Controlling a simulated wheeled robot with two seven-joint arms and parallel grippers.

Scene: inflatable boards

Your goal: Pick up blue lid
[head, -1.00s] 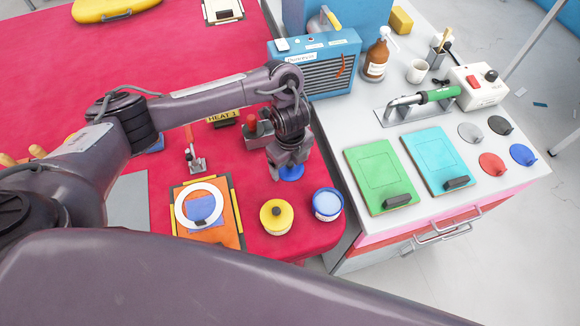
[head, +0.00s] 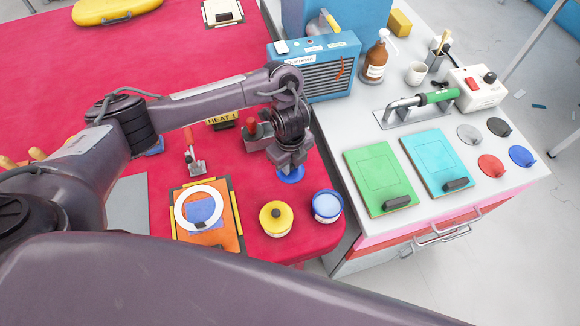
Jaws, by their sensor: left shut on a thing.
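The blue lid (head: 291,176) is a small round disc at the right part of the red table. It shows partly below my left gripper (head: 290,166), which points down at it. My left gripper is shut on the lid; its fingertips and the lid's grip are mostly hidden by the wrist. I cannot tell whether the lid touches the table. An open blue jar (head: 327,206) with pale blue contents stands in front and to the right of it. My right gripper is out of view.
A yellow-lidded jar (head: 276,218) stands left of the blue jar. An orange board with a white ring (head: 180,211) lies further left. A blue heater-like box (head: 322,70) stands behind. The white cart (head: 440,120) at right holds boards, discs and a hand tool.

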